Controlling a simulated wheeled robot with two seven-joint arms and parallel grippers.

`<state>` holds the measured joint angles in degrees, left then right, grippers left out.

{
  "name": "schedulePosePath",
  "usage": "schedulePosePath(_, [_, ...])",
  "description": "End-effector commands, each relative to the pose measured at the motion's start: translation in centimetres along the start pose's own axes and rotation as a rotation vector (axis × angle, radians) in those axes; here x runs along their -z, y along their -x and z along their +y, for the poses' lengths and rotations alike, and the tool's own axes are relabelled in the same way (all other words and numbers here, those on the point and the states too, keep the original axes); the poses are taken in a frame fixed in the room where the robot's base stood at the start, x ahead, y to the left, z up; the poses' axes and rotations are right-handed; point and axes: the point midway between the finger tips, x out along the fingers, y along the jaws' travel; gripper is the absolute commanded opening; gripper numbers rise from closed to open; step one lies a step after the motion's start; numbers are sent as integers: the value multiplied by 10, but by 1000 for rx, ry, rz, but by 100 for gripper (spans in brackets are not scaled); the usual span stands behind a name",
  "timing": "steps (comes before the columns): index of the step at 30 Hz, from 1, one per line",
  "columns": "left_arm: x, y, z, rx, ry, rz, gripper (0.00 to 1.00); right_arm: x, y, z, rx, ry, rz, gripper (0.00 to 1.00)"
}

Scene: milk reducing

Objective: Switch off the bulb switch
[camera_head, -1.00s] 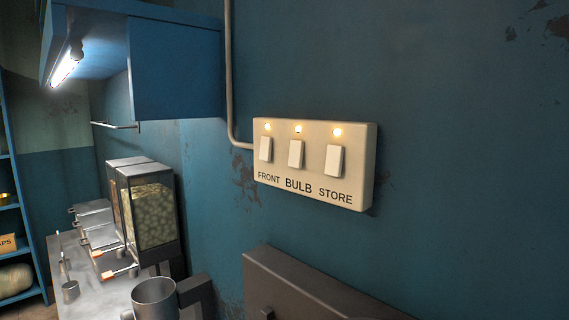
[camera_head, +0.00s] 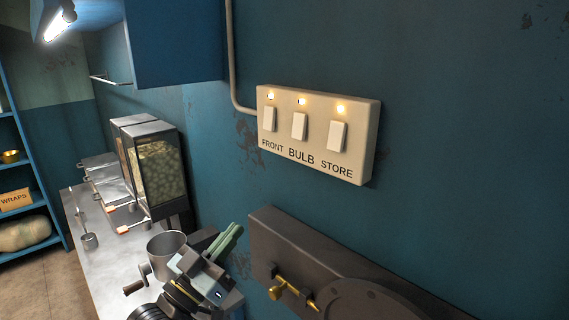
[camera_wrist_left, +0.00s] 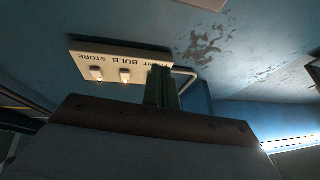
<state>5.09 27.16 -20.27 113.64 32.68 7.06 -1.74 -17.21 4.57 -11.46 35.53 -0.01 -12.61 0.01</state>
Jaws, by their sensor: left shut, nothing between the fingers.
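The cream switch panel (camera_head: 318,133) is on the blue wall, with three rocker switches labelled FRONT, BULB and STORE. The middle BULB switch (camera_head: 299,126) has a lit lamp above it, as do the FRONT switch (camera_head: 269,118) and the STORE switch (camera_head: 337,136). My left gripper (camera_head: 236,230) is shut and empty, below and left of the panel, apart from it. In the left wrist view the panel (camera_wrist_left: 112,62) appears upside down, and my left fingers (camera_wrist_left: 162,85) cover part of its FRONT end. My right gripper is not in view.
A dark metal box with brass fittings (camera_head: 283,240) juts from the wall below the panel. A metal mug (camera_head: 166,247) and glass-fronted dispensers (camera_head: 157,165) stand on the counter at left. A blue cabinet (camera_head: 175,40) hangs above. The wall around the panel is clear.

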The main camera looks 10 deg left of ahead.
Motion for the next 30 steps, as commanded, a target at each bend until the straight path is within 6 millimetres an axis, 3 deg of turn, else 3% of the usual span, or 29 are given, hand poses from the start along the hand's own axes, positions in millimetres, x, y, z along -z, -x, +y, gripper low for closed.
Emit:
schedulePosePath(1, [32, -7, 12, -37, 5, 57, 0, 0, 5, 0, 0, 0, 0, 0])
schedulePosePath(3, [63, -11, 26, -77, 16, 121, 0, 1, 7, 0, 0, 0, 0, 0])
schedulePosePath(6, [95, -13, 40, -119, 28, 184, 0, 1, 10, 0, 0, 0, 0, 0])
schedulePosePath(9, [112, -12, 48, -141, 36, 218, 0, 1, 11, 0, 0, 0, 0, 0])
schedulePosePath(23, [118, -15, 51, -148, 39, 229, 0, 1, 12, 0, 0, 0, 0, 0])
schedulePosePath(30, [129, -49, 55, -148, 39, 233, 0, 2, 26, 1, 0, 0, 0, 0])
